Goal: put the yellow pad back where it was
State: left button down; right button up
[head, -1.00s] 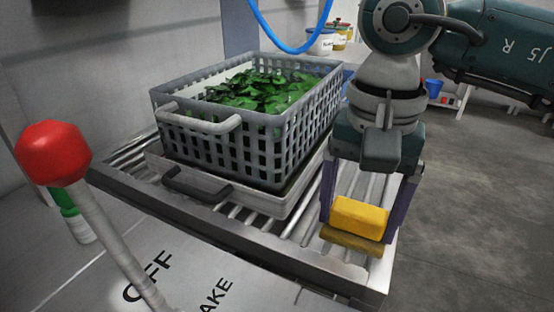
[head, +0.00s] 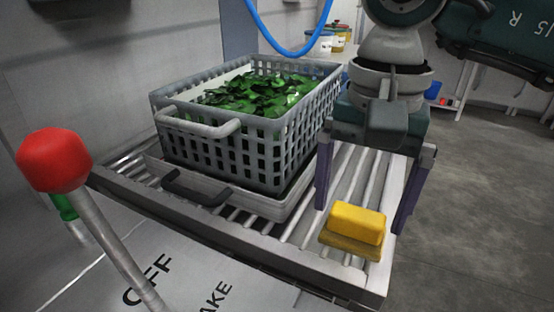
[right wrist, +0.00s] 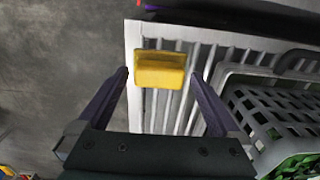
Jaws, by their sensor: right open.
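The yellow pad (head: 357,223) lies on the metal roller rack (head: 300,228) near its front right corner. It also shows in the right wrist view (right wrist: 160,69), lying across the slats near the rack's edge. My right gripper (head: 362,217) is open, its two purple fingers apart on either side of the pad, set back and above it in the head view. In the right wrist view the fingertips (right wrist: 160,76) stand clear of the pad's two ends. My left gripper is not in view.
A grey crate of wet green leaves (head: 236,150) stands on a tray (head: 240,199) with a dark handle, left of the pad. A red-knobbed lever (head: 55,160) rises at the left. A blue hose (head: 290,50) hangs behind the crate.

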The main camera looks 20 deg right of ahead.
aim_at(356, 217)
notch_tip(356, 217, up, 10)
jog(key=shift+f+p, duration=0.15)
jog(key=shift+p, duration=0.2)
dwell(0.4)
